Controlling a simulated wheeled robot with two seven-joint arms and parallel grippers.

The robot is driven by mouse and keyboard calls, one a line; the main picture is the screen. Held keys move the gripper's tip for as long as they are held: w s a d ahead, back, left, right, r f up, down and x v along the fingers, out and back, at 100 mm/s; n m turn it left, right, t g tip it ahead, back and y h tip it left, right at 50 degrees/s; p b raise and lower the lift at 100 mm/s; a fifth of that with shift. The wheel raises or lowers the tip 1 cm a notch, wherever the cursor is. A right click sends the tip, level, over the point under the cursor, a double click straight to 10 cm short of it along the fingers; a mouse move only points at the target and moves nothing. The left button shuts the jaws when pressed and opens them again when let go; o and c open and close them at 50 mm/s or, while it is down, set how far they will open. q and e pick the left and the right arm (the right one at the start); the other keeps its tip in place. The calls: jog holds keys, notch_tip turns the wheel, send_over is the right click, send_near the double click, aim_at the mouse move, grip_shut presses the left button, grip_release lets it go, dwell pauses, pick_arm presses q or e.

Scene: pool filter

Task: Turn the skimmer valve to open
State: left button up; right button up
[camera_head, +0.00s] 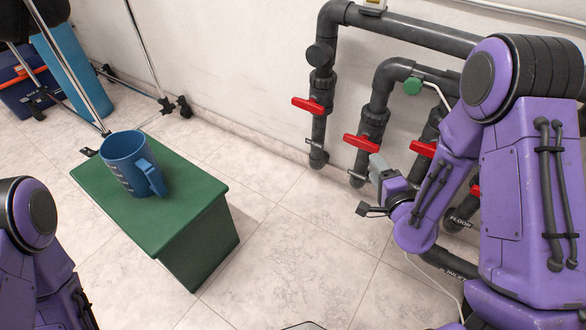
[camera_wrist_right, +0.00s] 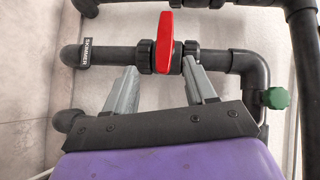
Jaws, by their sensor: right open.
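The skimmer valve's red handle (camera_wrist_right: 165,42) lies crosswise to its dark grey pipe, whose end bears a "SKIMMER" label (camera_wrist_right: 85,54). In the head view this red handle (camera_head: 361,142) is on the middle-left pipe, just beyond my right gripper (camera_head: 376,163). My right gripper (camera_wrist_right: 160,72) is open. In the wrist view its two grey fingers point toward the valve, one on each side of the handle's near end. I see no contact with the handle. Of my left arm only purple links show at the lower left; its gripper is out of view.
Another red-handled valve (camera_head: 309,105) is on the pipe to the left. A further red handle (camera_head: 424,149) is to the right, partly behind my arm. A green knob (camera_head: 412,86) is above. A blue mug (camera_head: 132,163) stands on a green box (camera_head: 190,222). Tiled floor between is clear.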

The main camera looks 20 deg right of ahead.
aim_at(363, 147)
jog(key=shift+m+t+y, duration=0.3)
jog(key=shift+m+t, duration=0.4)
jog(key=shift+t, duration=0.1)
jog(key=w+b, duration=0.1)
jog(key=w, duration=0.2)
jog(key=w+d, duration=0.1)
jog(key=w, duration=0.3)
jog(key=w+f+b, duration=0.1)
jog(key=w, duration=0.2)
jog(key=shift+w+d+b, duration=0.2)
jog(key=shift+w+b, duration=0.15)
pick_arm(q)
jog(key=shift+m, duration=0.3)
jog(key=shift+s+a+f, duration=0.1)
jog(key=shift+a+f, duration=0.1)
jog(key=shift+f, duration=1.15)
jog(key=shift+s+a+f, duration=0.1)
jog(key=shift+a+f, duration=0.05)
jog(key=shift+f, duration=1.15)
pick_arm(e)
jog(key=shift+w+r, duration=0.1)
jog(key=shift+w, duration=0.4)
